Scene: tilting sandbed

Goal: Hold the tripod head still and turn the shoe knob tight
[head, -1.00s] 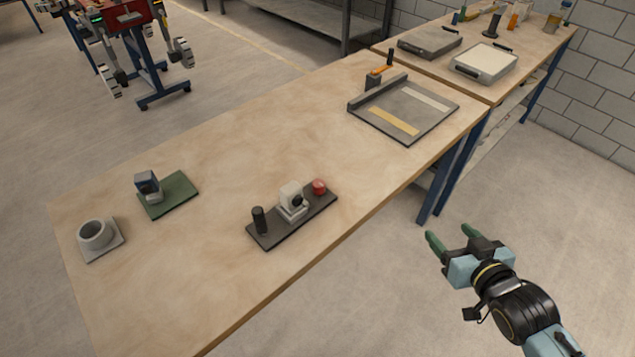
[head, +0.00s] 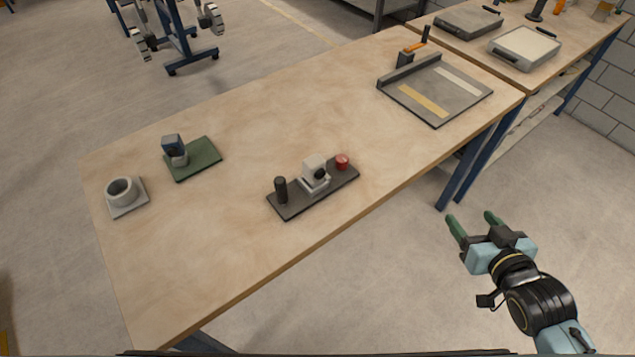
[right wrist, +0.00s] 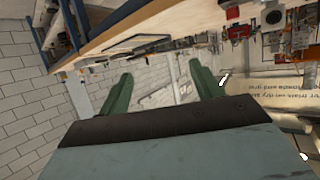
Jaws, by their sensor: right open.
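A dark board (head: 299,203) lies near the front edge of the workbench in the head view. On it stand a black upright post (head: 281,190), a pale grey block-shaped head (head: 314,167) with a round black knob (head: 321,174) on its side, and a red knob-like piece (head: 342,162). I take the pale block for the tripod head and the black knob for its shoe knob; they are small here. My right gripper (head: 470,217) is open and empty, off the bench to the right of the board. Its green fingers also show apart in the right wrist view (right wrist: 161,70). My left gripper is out of view.
The wooden bench (head: 230,240) has a green mat (head: 208,152) with a blue-grey device (head: 174,150), and a grey ring (head: 122,190) on a plate, at left. A grey tray (head: 415,108) lies at the far right. Bare wood surrounds the board.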

